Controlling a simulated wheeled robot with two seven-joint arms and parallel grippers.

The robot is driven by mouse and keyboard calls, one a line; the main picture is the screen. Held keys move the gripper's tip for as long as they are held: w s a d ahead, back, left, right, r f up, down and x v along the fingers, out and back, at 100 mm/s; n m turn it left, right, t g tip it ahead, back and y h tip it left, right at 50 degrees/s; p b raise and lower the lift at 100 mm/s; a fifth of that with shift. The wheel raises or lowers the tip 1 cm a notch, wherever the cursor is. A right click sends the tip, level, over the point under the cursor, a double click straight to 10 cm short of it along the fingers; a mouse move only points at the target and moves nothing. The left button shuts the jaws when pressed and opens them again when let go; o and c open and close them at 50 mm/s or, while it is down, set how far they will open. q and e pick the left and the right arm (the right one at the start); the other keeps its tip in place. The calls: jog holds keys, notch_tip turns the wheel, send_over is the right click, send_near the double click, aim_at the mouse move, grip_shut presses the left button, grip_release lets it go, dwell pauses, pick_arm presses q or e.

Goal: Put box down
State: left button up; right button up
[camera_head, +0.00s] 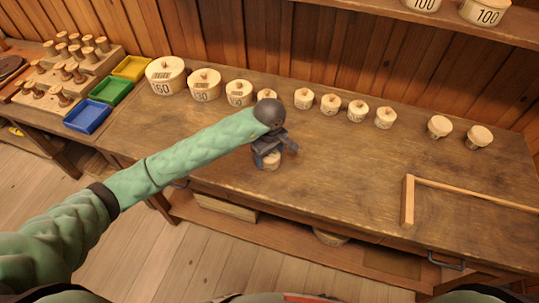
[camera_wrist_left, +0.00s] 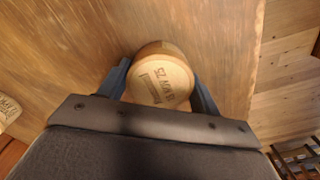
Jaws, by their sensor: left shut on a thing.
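My left gripper (camera_head: 268,155) is over the front part of the wooden workbench (camera_head: 330,180). It is shut on a small round wooden box (camera_head: 268,162) with a pale lid. In the left wrist view the box (camera_wrist_left: 162,82) sits between the two dark fingers of the gripper (camera_wrist_left: 163,88), with dark printed markings on its lid. The box is low, close to the bench top; I cannot tell whether it touches it. The gripper hides much of the box in the head view. My right gripper does not show.
A row of round lidded boxes (camera_head: 204,85) stands along the back of the bench, larger at the left. Two more boxes (camera_head: 439,127) stand at the right. Blue (camera_head: 87,116), green and yellow trays are at the left.

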aim_at(270, 155)
pick_arm(q)
jog(key=o, duration=0.8)
jog(key=shift+o, duration=0.8)
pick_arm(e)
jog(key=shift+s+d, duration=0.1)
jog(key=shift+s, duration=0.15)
pick_arm(q)
jog(key=shift+r, duration=0.15)
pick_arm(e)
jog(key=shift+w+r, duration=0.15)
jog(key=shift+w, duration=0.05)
pick_arm(q)
jog(key=shift+r, duration=0.3)
notch_tip(270, 155, up, 11)
jog(key=b, duration=0.5)
jog(key=shift+r, duration=0.2)
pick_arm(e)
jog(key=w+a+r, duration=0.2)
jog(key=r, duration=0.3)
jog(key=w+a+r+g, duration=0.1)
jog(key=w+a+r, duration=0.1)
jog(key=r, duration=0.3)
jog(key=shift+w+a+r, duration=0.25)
pick_arm(q)
jog(key=shift+f, duration=0.1)
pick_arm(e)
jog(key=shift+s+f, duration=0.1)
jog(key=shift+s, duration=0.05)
